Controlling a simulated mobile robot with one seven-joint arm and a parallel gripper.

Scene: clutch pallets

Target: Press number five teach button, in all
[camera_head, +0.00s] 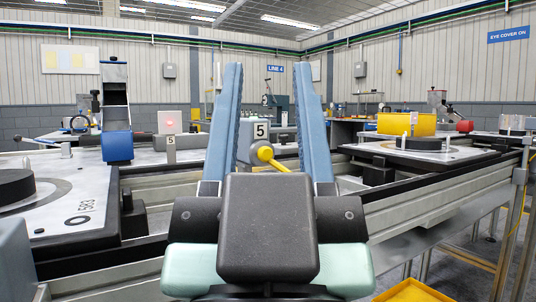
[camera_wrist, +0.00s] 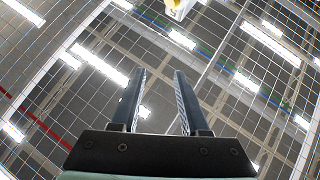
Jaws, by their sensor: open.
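A pale box marked 5 (camera_head: 261,131) shows between my gripper's fingers in the head view. A yellow round knob (camera_head: 263,153) with a yellow stalk is in front of its lower part. I cannot tell whether the knob is the teach button. My gripper (camera_head: 269,70) has its two blue fingers apart, pointing up, with nothing held between them. In the wrist view the gripper (camera_wrist: 160,73) is open against the ceiling. A white and yellow thing (camera_wrist: 178,8), cut off by the top edge, lies beyond the fingertips.
A second plate marked 5 (camera_head: 170,142) stands left, under a panel with a red light (camera_head: 169,122). A pallet marked 583 (camera_head: 84,205) lies at left. Another pallet (camera_head: 425,153) with a yellow block (camera_head: 407,124) is at right. Conveyor rails flank my gripper.

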